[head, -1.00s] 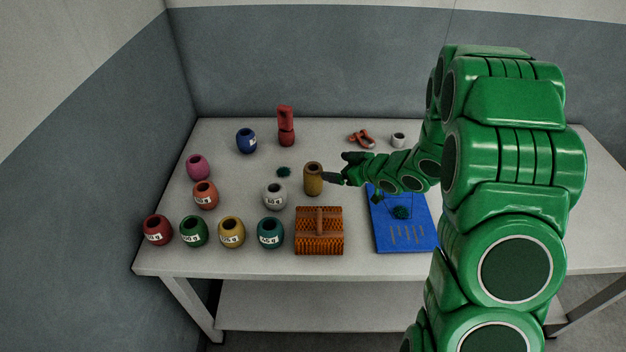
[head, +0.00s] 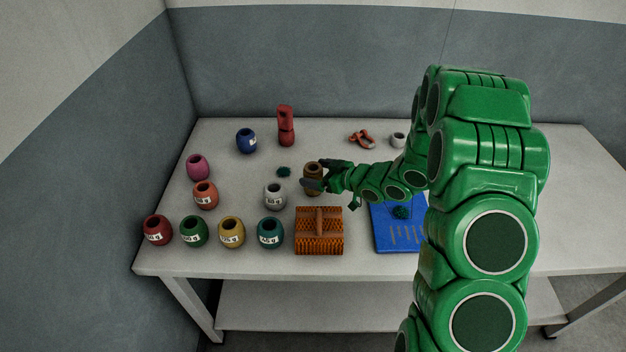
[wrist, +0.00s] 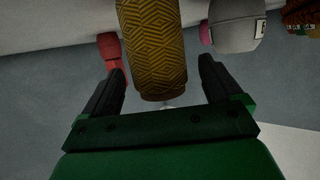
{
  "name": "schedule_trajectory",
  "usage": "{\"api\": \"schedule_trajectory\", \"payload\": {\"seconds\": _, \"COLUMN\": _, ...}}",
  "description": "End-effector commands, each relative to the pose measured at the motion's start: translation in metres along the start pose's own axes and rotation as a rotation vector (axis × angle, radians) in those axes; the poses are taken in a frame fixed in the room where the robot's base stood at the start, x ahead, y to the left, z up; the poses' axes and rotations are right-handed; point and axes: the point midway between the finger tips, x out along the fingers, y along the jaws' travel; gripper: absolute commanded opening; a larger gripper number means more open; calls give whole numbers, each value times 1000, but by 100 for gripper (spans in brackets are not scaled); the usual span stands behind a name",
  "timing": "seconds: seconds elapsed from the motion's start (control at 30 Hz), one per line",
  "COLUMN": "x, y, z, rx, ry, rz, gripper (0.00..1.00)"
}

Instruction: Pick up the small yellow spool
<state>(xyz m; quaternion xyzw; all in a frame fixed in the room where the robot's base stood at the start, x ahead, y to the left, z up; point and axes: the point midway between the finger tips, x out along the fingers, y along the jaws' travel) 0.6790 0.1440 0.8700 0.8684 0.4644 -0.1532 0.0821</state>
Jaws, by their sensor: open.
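The small yellow spool (head: 312,172) stands upright on the table, mustard coloured with an open top. It also fills the upper middle of the wrist view (wrist: 152,45), with a woven diamond pattern. My gripper (head: 317,176) is at the spool, coming from the right, and its fingers partly cover the spool in the head view. In the wrist view my gripper (wrist: 163,75) is open, one finger on each side of the spool, with gaps showing on both sides.
A tall red object (head: 286,127) stands behind. A blue board (head: 392,230) lies at the right, partly under my arm.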

Motion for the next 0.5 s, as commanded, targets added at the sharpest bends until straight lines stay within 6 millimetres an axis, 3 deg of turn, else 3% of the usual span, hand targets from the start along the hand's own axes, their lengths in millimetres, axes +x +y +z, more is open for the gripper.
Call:
{"api": "schedule_trajectory", "payload": {"seconds": 0.23, "x": 28, "y": 0, "z": 5, "rx": 0, "ry": 2, "rz": -2, "gripper": 92}}
{"api": "schedule_trajectory", "payload": {"seconds": 0.5, "x": 38, "y": 0, "z": 6, "rx": 0, "ry": -1, "rz": 0, "gripper": 92}}
